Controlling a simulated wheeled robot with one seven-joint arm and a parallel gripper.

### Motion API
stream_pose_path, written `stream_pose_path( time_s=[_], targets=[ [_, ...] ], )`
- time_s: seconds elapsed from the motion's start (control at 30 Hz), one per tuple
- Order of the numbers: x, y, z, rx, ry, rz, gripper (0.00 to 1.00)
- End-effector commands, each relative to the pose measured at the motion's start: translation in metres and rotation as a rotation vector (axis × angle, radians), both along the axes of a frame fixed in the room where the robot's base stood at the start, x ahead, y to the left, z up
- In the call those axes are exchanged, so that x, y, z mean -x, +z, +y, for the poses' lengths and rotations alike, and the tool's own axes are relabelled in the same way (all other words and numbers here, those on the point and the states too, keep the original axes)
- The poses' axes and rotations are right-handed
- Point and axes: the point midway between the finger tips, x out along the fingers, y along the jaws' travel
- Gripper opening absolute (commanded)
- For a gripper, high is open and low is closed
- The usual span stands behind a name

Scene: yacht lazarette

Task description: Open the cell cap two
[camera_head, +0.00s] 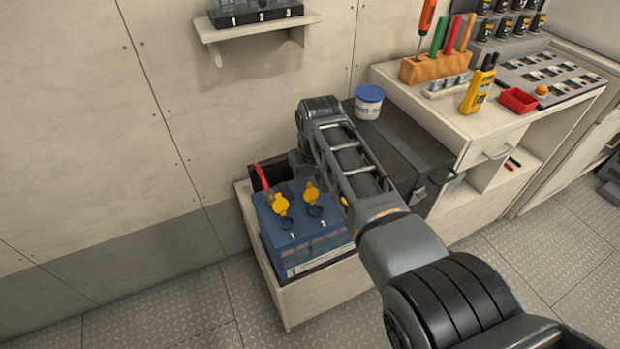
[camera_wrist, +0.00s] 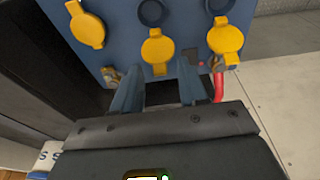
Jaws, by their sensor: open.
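A blue battery (camera_head: 290,243) has a row of yellow cell caps on top. In the head view, one cap (camera_head: 281,204) and the middle cap (camera_head: 311,192) stand raised behind dark round openings; my arm mostly hides the third. In the wrist view, the middle cap (camera_wrist: 157,47) and right cap (camera_wrist: 226,38) are tipped back, with dark openings (camera_wrist: 151,12) beyond them. The left cap (camera_wrist: 86,28) lies the other way, with no opening visible. My gripper (camera_wrist: 158,82) is open, its fingers either side of the middle cap's tab; contact cannot be told.
A red cable (camera_head: 262,177) rises at the battery's back left. The battery sits on a pale ledge (camera_head: 300,300) against the wall. A dark box (camera_head: 405,140) with a white-blue tub (camera_head: 369,101) stands to the right, by a workbench (camera_head: 490,122) with tools. A small shelf (camera_head: 255,31) hangs above.

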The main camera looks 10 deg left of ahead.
Motion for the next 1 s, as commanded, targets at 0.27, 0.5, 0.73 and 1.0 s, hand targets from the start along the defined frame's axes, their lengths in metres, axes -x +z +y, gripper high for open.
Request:
stream_pose_path(
  time_s=[0.27,0.5,0.73,1.0],
  targets=[
    [0.005,0.031,-0.003,-0.001,0.0,-0.002,0.43],
    [0.01,0.064,-0.007,-0.001,-0.001,-0.003,0.43],
    [0.012,0.075,-0.009,0.0,-0.001,0.0,0.43],
    [0.012,0.075,-0.009,0.0,-0.001,0.0,0.43]
  ],
)
